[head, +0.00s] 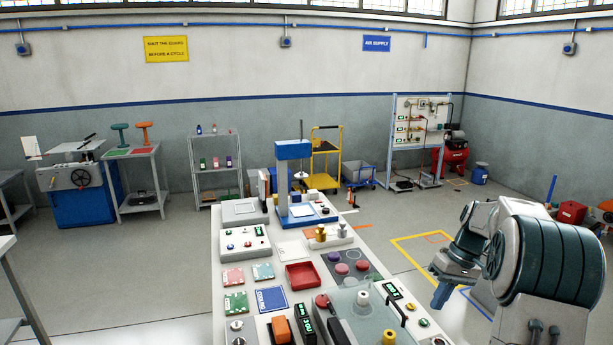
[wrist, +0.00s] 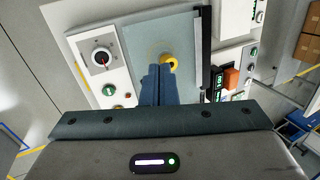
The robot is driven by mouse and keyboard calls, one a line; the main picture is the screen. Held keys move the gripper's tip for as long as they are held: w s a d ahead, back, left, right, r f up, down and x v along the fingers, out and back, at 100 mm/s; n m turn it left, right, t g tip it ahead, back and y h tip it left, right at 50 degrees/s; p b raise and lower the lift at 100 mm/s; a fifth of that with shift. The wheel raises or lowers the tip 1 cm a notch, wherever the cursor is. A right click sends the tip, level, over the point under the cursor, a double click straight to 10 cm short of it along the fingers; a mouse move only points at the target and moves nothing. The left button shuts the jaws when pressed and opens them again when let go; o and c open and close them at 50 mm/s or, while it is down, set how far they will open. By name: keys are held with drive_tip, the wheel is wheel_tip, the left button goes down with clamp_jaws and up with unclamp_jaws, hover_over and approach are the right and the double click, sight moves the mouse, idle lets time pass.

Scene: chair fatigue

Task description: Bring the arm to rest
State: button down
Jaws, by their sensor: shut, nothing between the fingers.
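My arm comes in from the right in the head view, and my gripper (head: 440,296) hangs off the right side of the white bench (head: 232,284). In the wrist view the two blue fingers of my gripper (wrist: 158,72) are together with nothing between them. A white panel with a black dial (wrist: 101,58) lies to the left of the fingers.
The bench holds a blue press (head: 293,150), a red tray (head: 302,276), a clear guard (head: 368,318) and small parts. Open floor lies right of the bench, with yellow markings (head: 412,252). A yellow cart (head: 324,160) and shelves stand at the back wall.

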drive_tip(key=s+a+r+m+t+h+b, duration=0.1)
drive_tip(key=s+a+r+t+h+b, duration=0.15)
drive_tip(key=s+a, duration=0.55)
drive_tip(key=s+a+r+m+t+h+b, duration=0.1)
drive_tip(key=s+a+r, duration=0.2)
drive_tip(key=s+a, duration=0.5)
drive_tip(key=s+f+t, duration=0.2)
drive_tip(key=s+f, duration=0.1)
drive_tip(key=s, duration=0.7)
drive_tip(key=shift+f+m+b, duration=0.3)
drive_tip(key=shift+f+b, duration=0.05)
drive_tip(key=shift+b, duration=0.1)
